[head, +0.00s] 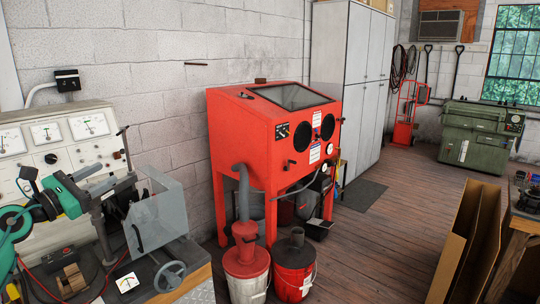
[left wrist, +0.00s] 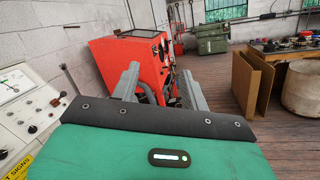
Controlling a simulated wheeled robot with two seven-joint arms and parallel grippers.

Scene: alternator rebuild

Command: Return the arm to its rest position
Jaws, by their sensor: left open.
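My left arm (head: 64,196), teal with dark joints, comes in from the left in the head view, in front of a meter panel. Its gripper (head: 107,178) is raised above the test bench and points to the right. In the left wrist view the two grey fingers of the gripper (left wrist: 160,88) stand wide apart with nothing between them. They point toward the red blast cabinet, which is well beyond them. My right arm and gripper are not in view.
The test bench has a meter panel (head: 60,135), a clear guard (head: 157,212) and a handwheel (head: 170,274) close to my left gripper. Cardboard (head: 470,245) stands at right. Wooden floor between is clear.

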